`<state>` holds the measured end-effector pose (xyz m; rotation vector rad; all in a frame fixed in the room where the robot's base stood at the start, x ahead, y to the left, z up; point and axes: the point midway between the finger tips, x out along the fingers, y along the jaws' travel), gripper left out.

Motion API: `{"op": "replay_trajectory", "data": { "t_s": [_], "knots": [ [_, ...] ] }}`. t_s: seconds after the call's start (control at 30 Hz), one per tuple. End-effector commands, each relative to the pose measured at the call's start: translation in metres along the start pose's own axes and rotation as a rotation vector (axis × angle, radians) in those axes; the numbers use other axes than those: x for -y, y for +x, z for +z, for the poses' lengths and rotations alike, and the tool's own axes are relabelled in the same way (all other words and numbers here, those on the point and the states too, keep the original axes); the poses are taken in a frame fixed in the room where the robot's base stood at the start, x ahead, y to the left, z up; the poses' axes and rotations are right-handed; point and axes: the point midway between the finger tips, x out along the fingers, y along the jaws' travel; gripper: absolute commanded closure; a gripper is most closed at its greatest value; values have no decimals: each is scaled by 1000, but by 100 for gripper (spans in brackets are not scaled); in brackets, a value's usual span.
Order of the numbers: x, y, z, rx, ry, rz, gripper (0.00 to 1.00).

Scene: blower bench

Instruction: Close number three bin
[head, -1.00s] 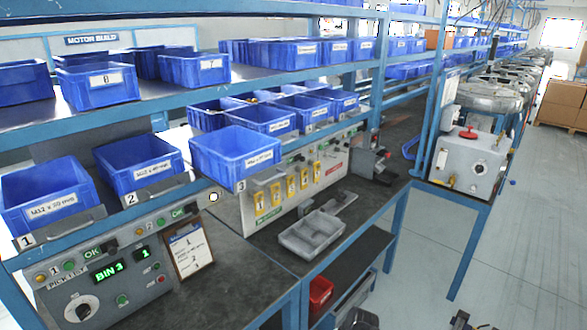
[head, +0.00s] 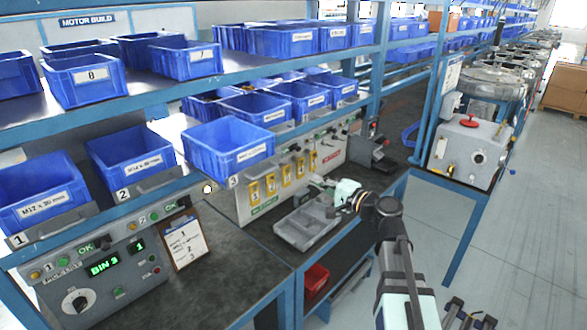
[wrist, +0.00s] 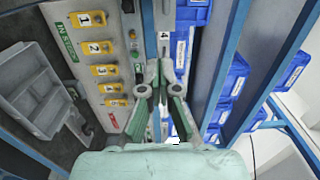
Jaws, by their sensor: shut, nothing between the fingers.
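The number three bin (head: 228,150) is an open-topped blue bin with a white label. In the head view it juts forward from the middle shelf, farther out than the blue bins behind it, with a "3" tag below its front. My gripper (head: 316,188) is to the right of the bin and lower, above the grey divided tray. It is apart from the bin. In the wrist view my gripper (wrist: 164,72) has its fingers together and empty. Bin three cannot be made out for sure there; a "4" tag and blue bins show past the fingers.
Bin one (head: 42,192) and bin two (head: 130,158) stand to the left on the same shelf. The control box (head: 100,270) reads "BIN 3". A clipboard (head: 186,243), the grey tray (head: 305,226) and a panel with yellow numbered pieces (head: 284,179) are below.

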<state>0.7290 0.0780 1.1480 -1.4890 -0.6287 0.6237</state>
Motion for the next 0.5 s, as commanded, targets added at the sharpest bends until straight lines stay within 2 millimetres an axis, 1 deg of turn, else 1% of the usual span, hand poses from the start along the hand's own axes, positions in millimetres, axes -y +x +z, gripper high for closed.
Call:
{"op": "replay_trajectory", "data": {
  "t_s": [0.17,0.27,0.5],
  "knots": [
    [2,14,-3,-6,14,-3,100],
    [3,30,-2,-4,14,-2,100],
    [4,77,-3,-3,13,0,100]
  ]
}}
